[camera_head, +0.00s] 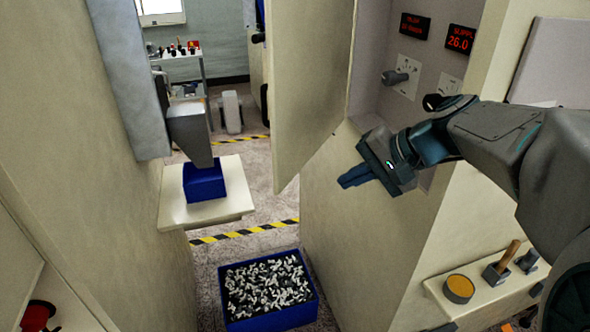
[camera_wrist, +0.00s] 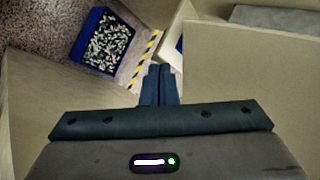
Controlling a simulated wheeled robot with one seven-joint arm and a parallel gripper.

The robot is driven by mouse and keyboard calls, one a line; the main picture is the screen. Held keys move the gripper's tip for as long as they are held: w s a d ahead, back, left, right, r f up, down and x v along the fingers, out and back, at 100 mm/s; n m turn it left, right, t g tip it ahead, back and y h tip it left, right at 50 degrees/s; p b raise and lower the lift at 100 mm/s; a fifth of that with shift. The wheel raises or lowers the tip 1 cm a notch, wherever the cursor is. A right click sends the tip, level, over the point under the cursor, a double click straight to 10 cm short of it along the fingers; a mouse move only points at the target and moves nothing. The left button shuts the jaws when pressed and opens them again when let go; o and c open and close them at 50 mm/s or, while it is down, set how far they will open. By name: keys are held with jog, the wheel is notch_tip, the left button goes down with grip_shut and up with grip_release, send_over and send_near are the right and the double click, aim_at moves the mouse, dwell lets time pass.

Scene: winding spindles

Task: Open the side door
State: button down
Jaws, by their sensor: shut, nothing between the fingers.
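The side door (camera_head: 312,85) is a pale cream panel in the head view. It stands swung out from the cabinet, and the recess beside it shows a control panel (camera_head: 425,75) with red displays and knobs. My gripper (camera_head: 355,178) is shut and empty. It is in front of the cabinet, right of the door's lower edge and apart from it in the picture. In the wrist view, the shut fingers (camera_wrist: 160,85) point towards the floor gap, with a pale panel (camera_wrist: 240,75) to their right that looks like the door. No door handle is visible.
A blue bin of metal parts (camera_head: 268,290) stands on the floor by the cabinet. A small shelf (camera_head: 170,212) with a blue box (camera_head: 204,183) juts from the left machine. The striped aisle is open.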

jog(key=w+a+f+p, duration=0.3)
jog(key=w+a+f, duration=0.2)
jog(key=a, duration=0.5)
jog(key=shift+w+f, duration=0.4)
jog(key=shift+f, duration=0.35)
